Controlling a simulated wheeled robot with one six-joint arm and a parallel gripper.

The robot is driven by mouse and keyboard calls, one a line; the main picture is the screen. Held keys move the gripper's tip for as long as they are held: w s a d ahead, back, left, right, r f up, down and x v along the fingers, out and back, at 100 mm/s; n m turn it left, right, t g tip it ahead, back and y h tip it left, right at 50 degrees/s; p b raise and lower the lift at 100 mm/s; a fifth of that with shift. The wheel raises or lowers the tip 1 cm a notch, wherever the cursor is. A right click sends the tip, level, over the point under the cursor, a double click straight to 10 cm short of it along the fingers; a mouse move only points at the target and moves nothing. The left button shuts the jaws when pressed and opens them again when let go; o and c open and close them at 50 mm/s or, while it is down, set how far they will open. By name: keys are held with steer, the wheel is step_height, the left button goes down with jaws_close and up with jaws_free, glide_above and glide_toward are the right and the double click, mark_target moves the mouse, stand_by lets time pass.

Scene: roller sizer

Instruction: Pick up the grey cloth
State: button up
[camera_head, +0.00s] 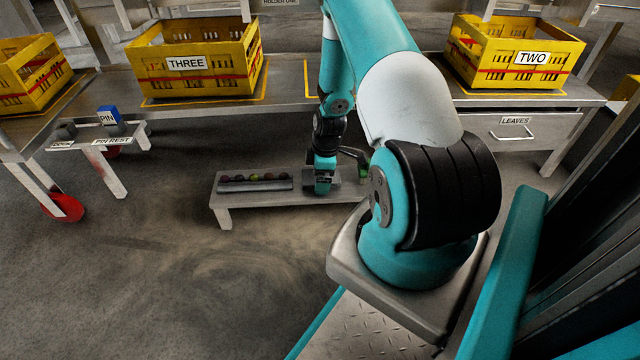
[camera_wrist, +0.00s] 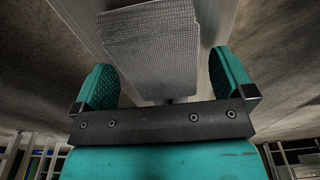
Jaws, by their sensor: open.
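The grey cloth (camera_wrist: 152,42) shows in the wrist view as a folded, woven-textured pad on a pale bench surface. My gripper (camera_wrist: 163,76) is open, with one teal finger on each side of the cloth's width. I cannot tell whether the fingers touch it. In the head view, my gripper (camera_head: 321,188) is low over the right part of a small low bench (camera_head: 225,207). My gripper mostly hides the cloth there.
A tray (camera_head: 255,185) with several round items lies left of my gripper on the low bench. Yellow crates marked THREE (camera_head: 195,62) and TWO (camera_head: 515,55) stand on the table behind. A LEAVES drawer (camera_head: 513,133) is at right. Floor in front is clear.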

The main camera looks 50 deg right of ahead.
steer(key=shift+r, duration=0.1)
steer(key=c, duration=1)
step_height(320, 180, up, 20)
steer(key=p, duration=1.1)
steer(key=shift+o, duration=0.5)
